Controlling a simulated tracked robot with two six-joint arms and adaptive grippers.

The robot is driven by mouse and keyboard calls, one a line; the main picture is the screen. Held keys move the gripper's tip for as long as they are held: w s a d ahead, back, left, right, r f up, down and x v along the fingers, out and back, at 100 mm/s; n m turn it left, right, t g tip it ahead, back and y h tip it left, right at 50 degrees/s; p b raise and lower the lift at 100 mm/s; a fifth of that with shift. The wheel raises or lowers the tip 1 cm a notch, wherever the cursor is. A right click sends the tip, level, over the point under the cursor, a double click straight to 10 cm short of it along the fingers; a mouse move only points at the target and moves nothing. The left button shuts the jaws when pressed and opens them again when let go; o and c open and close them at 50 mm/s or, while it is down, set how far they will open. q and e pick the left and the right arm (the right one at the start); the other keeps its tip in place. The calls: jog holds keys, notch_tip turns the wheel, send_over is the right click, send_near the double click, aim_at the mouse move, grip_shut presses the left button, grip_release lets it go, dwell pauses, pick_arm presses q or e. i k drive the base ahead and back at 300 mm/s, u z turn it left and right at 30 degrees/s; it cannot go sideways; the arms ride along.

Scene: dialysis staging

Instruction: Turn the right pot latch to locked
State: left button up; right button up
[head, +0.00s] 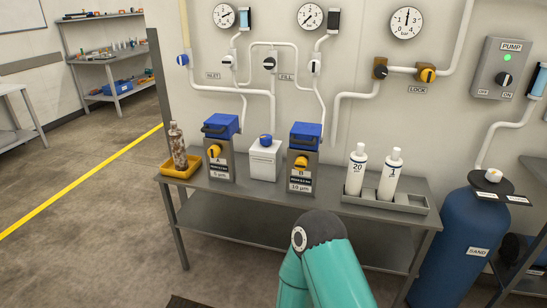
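The right pot (304,178) is a grey housing marked B and 10 µm, standing on the metal table. It has a blue lid (306,130) on top. Its yellow-orange latch knob (301,163) sits on the front face; it is too small to read its setting surely. The left pot (221,168), marked A and 5 µm, has the same blue lid and a yellow knob (214,151). Neither gripper is in view. Only a teal arm link of mine shows at the bottom centre, in front of the table and below the right pot.
A white box (265,160) with a blue cap stands between the pots. A yellow tray (180,170) with a brown-stained bottle is at left. Two white bottles stand in a grey tray (412,204) at right. A blue sand tank (458,245) stands beside the table. Pipes and gauges line the wall.

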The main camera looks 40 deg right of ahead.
aim_at(301, 163)
jog(key=z, duration=0.1)
jog(key=i, duration=0.95)
jog(key=z, duration=0.55)
